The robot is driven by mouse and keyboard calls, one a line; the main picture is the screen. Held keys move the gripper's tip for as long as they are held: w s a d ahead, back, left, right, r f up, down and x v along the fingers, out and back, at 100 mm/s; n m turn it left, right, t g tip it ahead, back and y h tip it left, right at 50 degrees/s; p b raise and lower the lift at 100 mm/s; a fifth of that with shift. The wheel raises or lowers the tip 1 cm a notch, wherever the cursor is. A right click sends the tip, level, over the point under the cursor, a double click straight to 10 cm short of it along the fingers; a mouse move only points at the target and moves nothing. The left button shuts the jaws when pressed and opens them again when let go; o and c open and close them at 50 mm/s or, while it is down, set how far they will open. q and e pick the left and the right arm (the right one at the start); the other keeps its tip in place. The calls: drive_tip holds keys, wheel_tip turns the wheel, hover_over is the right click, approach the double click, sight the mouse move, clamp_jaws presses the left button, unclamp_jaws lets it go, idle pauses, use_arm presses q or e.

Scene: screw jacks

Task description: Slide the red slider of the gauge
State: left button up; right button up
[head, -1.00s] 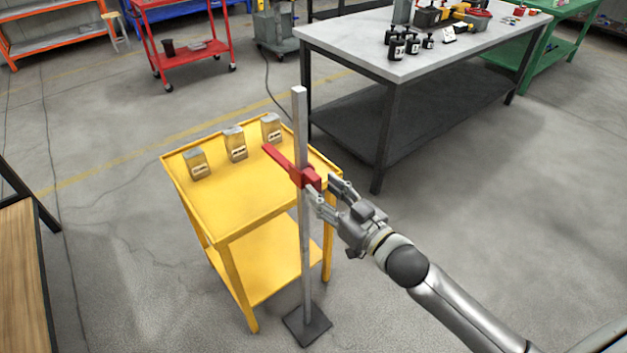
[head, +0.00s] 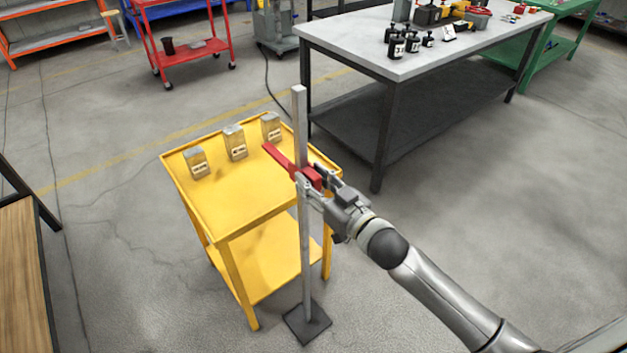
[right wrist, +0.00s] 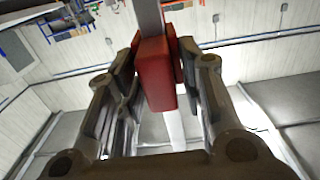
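The gauge is a tall grey upright post (head: 305,245) on a dark square base (head: 307,323), in front of the yellow cart. The red slider (head: 280,158) sits high on the post, its long red arm pointing left over the cart. My right gripper (head: 313,177) is at the slider's block, one finger on each side. In the right wrist view the red block (right wrist: 155,78) stands between the open fingers, with a narrow gap visible at the right pad. Contact at the left pad is unclear. My left gripper is not in view.
The yellow cart (head: 235,207) stands close behind the post and carries three grey labelled blocks (head: 235,143). A grey-topped workbench (head: 365,50) with black weights and tools is at the back right. The floor to the right is clear.

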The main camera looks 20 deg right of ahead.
sight(303, 115)
clamp_jaws()
wheel_tip(303, 115, up, 16)
drive_tip(key=p, duration=1.4)
drive_tip(key=shift+f+p, duration=0.2)
drive_tip(key=shift+p, duration=0.1)
drive_tip(key=o, duration=0.8)
unclamp_jaws()
drive_tip(key=shift+f, duration=0.1)
drive_tip(key=shift+s+d+f, duration=0.1)
drive_tip(key=shift+s+d, duration=0.1)
drive_tip(key=shift+s, duration=0.35)
drive_tip(key=v, duration=1)
drive_tip(key=shift+s, duration=0.4)
drive_tip(key=shift+d, duration=0.2)
